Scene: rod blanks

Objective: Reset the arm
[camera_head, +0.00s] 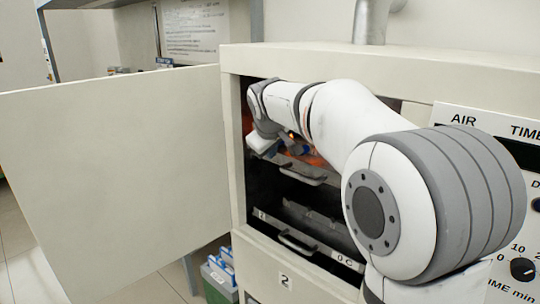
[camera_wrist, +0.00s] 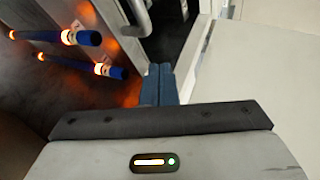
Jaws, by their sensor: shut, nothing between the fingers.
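My arm reaches into the open front of a pale cabinet (camera_head: 345,55). In the wrist view my gripper (camera_wrist: 157,68) is shut, its two blue-grey fingers side by side with nothing between them. In the head view the fingers cannot be made out clearly behind the arm. Two blue rods, an upper one (camera_wrist: 85,38) and a lower one (camera_wrist: 115,73), with glowing orange bands, lie left of the fingers in the wrist view, apart from them. An orange glow shows inside the cabinet in the head view.
The cabinet door (camera_head: 115,185) stands wide open at the left. An upper handle (camera_head: 303,174) and a lower handle (camera_head: 298,243) stick out at the front. A control panel (camera_head: 500,150) is at the right. A grey box with blue items (camera_head: 218,280) stands on the floor.

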